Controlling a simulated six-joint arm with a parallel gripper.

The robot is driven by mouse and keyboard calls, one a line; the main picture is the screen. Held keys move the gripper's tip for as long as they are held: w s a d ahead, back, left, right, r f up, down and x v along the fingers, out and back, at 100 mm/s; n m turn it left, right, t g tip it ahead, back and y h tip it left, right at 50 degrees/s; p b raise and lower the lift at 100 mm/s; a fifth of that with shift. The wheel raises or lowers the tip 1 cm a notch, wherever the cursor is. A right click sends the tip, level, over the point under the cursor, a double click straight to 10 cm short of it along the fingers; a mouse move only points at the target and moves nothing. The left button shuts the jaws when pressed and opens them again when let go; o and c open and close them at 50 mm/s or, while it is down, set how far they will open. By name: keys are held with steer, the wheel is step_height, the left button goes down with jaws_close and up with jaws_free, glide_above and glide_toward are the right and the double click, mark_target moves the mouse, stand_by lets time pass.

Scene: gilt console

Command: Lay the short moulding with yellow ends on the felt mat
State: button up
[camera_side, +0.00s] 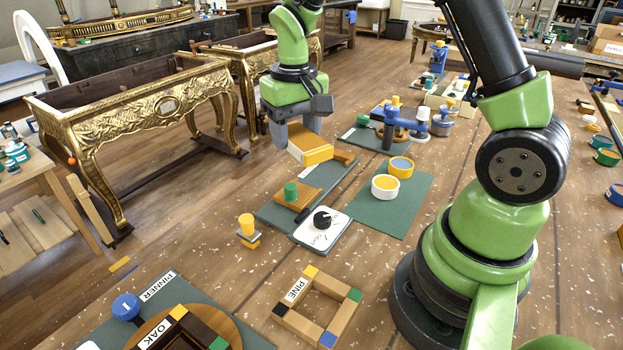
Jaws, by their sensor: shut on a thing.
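My gripper (296,128) points down over the middle of the bench, shut on a short wooden moulding (318,154) with a yellow end facing the camera. Its other end is hidden by the gripper. The moulding is close above the far part of a dark green mat (273,208); I cannot tell whether it touches anything. On that mat lies a wooden piece with a green knob (291,191). A second green mat (408,213) lies to the right, carrying a white roll (385,187) and a yellow-rimmed roll (400,167). I cannot tell which mat is felt.
A frame labelled PINE (345,315) lies in front. A clamp (389,128) stands behind. Bare bench shows between the mats and frame.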

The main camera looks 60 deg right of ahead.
steer(key=w+d+f+m, duration=0.3)
steer(key=d+m, duration=0.3)
steer(key=d, duration=0.2)
steer(key=m, duration=0.7)
glide_above(329, 168)
step_height(329, 168, down, 3)
steer(key=shift+r, duration=0.15)
step_height(329, 168, down, 9)
steer(key=shift+f, duration=0.1)
steer(key=shift+c, duration=0.3)
steer(key=shift+f, duration=0.3)
steer(key=shift+c, duration=0.9)
steer(key=o, duration=1.2)
steer(key=shift+c, duration=0.2)
